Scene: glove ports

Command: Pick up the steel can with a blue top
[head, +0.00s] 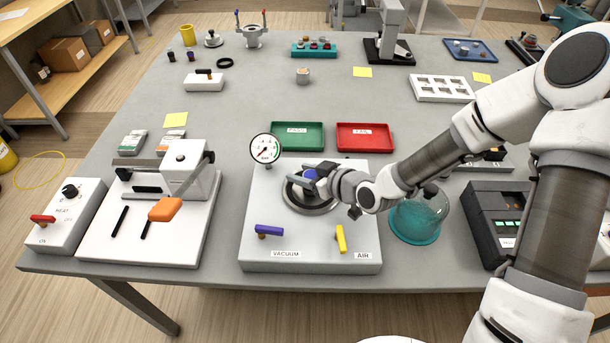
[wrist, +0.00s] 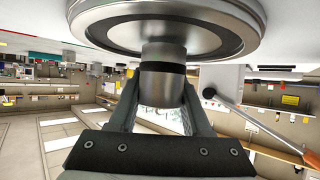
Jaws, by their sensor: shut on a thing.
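The steel can with a blue top (head: 310,175) is at the round metal plate of the vacuum station, mostly hidden by my gripper (head: 316,181) in the head view. In the wrist view the grey steel can (wrist: 163,90) is between the two fingers of my gripper (wrist: 163,86), which are shut on its sides. Its end with a dark band is close to the round steel plate (wrist: 225,38); I cannot tell whether it touches. The blue top is not visible in the wrist view.
The white vacuum station (head: 262,210) has a blue lever (head: 269,231), a yellow lever (head: 340,239) and a pressure gauge (head: 265,149). A teal-based glass dome (head: 418,220) stands close to its right. Green (head: 297,136) and red (head: 365,137) trays lie behind.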

